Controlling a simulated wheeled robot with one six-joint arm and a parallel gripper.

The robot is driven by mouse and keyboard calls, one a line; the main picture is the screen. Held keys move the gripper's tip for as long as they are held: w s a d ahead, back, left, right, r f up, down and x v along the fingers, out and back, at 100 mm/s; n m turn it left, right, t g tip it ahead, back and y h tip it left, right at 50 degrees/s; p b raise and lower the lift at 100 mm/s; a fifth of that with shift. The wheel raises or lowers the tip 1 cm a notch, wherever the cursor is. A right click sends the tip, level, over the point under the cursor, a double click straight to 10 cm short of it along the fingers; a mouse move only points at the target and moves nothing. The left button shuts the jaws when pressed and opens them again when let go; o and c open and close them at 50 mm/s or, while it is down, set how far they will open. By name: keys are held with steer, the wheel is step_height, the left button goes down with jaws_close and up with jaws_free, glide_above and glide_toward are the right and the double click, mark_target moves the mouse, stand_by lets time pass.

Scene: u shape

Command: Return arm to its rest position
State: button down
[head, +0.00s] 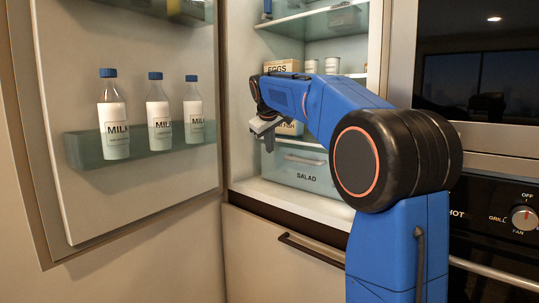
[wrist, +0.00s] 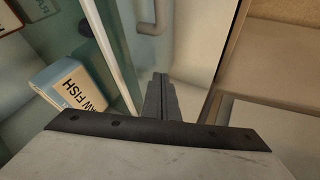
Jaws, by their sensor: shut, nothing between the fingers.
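My blue arm reaches from the lower right into the open fridge in the head view. My gripper (head: 268,140) hangs at its end, in front of the fridge shelves and above the salad drawer (head: 305,178). In the wrist view my gripper (wrist: 160,90) shows its dark fingers together, with nothing between them. The wrist view looks down past a glass edge and a grey handle. The inner face of the fingers is hidden.
The fridge door (head: 150,205) stands open at left, with several milk bottles (head: 158,118) in its rack. An eggs box (head: 282,66) stands on a shelf. A raw fish box (wrist: 75,95) is left of my fingers. An oven (head: 495,225) is at right.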

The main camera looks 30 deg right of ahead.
steer(key=shift+a+v, duration=0.2)
steer(key=shift+v, duration=1.6)
steer(key=s+a+f+y, duration=0.1)
steer(key=s+a+f, duration=0.25)
steer(key=s, duration=0.45)
steer(key=s+a+f+m, duration=0.1)
steer(key=s+a+f, duration=0.1)
steer(key=s+f, duration=0.45)
steer(key=s+a+f+y, duration=0.1)
steer(key=s+a+f, duration=0.15)
steer(key=s, duration=0.65)
steer(key=s+a+f+m, duration=0.1)
steer(key=s+a+f, duration=0.1)
steer(key=s+f, duration=0.8)
steer(key=s+a+f+m+g+y, duration=0.1)
steer(key=s+a+f, duration=0.2)
steer(key=s+f, duration=0.8)
steer(key=shift+s+f+g+y, duration=0.3)
steer(key=shift+s, duration=0.25)
steer(key=shift+w+d, duration=0.1)
steer(key=shift+d, duration=0.05)
